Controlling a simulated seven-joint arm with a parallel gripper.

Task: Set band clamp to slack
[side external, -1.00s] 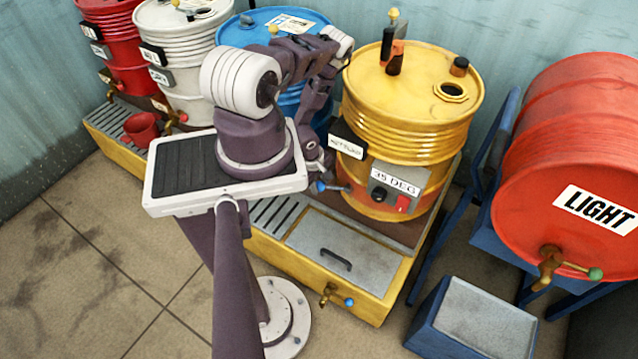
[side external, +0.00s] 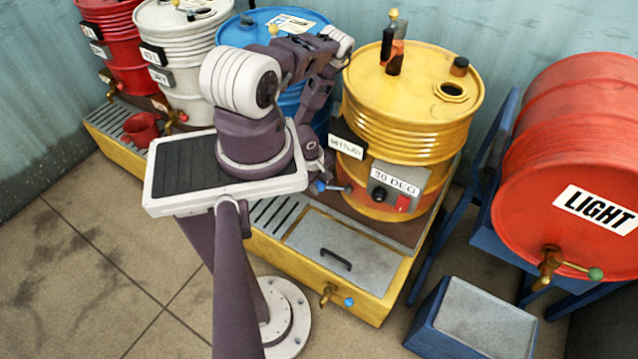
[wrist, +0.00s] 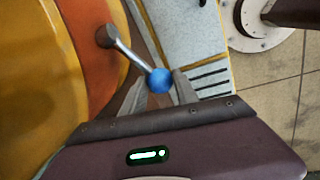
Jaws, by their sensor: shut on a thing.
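The band clamp shows as an orange band (side external: 372,204) low around the yellow drum (side external: 405,140). A grey lever (wrist: 128,54) sticks out from the orange band and ends in a blue ball knob (wrist: 160,80). The knob also shows in the side view (side external: 320,186). In the wrist view my gripper (wrist: 159,88) is shut on the blue knob, one finger on either side of it. In the side view my arm hides much of the gripper. A panel (side external: 395,188) with a degree reading and a red switch is on the drum front.
The drum stands on a yellow-edged base (side external: 385,300) with a grate and a grey hatch. A blue drum (side external: 265,25) stands at the left behind my arm. A red drum (side external: 570,150) marked LIGHT lies on a blue stand at the right, with a blue step (side external: 475,320) below.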

